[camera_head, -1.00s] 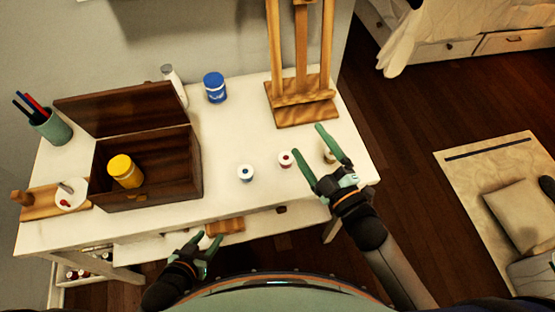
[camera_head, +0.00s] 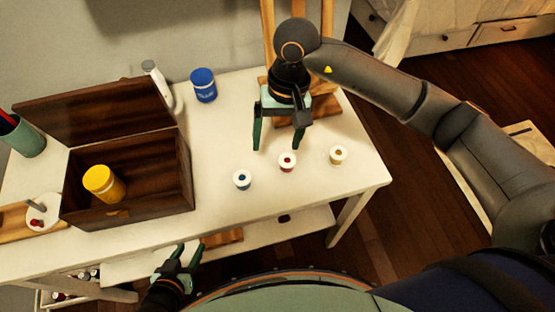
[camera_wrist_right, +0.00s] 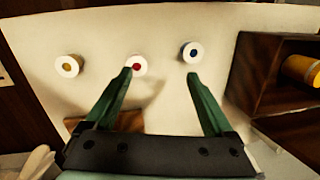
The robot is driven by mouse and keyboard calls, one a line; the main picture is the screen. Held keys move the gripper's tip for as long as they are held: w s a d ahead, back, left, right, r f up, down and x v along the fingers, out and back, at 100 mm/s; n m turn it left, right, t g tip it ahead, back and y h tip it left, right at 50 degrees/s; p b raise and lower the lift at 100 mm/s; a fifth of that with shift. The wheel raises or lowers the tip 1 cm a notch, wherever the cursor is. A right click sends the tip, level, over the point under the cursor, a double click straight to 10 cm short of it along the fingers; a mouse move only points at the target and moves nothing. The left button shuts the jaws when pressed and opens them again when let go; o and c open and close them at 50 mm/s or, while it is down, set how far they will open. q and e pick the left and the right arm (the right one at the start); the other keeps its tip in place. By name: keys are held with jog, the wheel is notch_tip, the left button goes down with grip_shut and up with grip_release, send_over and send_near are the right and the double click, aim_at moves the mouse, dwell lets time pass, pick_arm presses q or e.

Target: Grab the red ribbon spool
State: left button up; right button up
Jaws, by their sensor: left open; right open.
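The red ribbon spool (camera_head: 287,162) is a small white-rimmed spool with a red centre, standing on the white table between a blue spool (camera_head: 242,180) and a yellow spool (camera_head: 338,155). My right gripper (camera_head: 277,148) is open and empty, pointing down just behind the red spool. In the right wrist view the red spool (camera_wrist_right: 136,66) is just beyond the tip of the left-hand finger, and the blue spool (camera_wrist_right: 192,53) is beyond the other finger; nothing is between the fingers. My left gripper (camera_head: 180,262) is open and empty, low at the table's front edge.
An open dark wooden box (camera_head: 160,190) holding a yellow jar (camera_head: 104,183) stands on the left. A blue jar (camera_head: 204,85) and a white bottle (camera_head: 157,84) are at the back. A wooden easel (camera_head: 326,103) stands behind my right gripper. The table's front right is clear.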

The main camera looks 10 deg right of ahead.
jog(key=w+d+t+h, duration=0.1)
jog(key=w+d+h, duration=0.1)
jog(key=d, duration=0.1)
send_over(287, 160)
jog(key=shift+n, duration=0.4)
notch_tip(287, 160, down, 6)
jog(key=shift+f, duration=0.1)
jog(key=f, duration=0.2)
jog(key=s+f, duration=0.1)
jog(key=f, duration=0.1)
jog(key=shift+a+f+p, duration=0.1)
jog(key=shift+f+p, duration=0.15)
jog(key=shift+p, duration=0.15)
jog(key=shift+f, duration=0.45)
jog(key=shift+w, duration=0.1)
grip_shut()
jog(key=shift+r, duration=0.1)
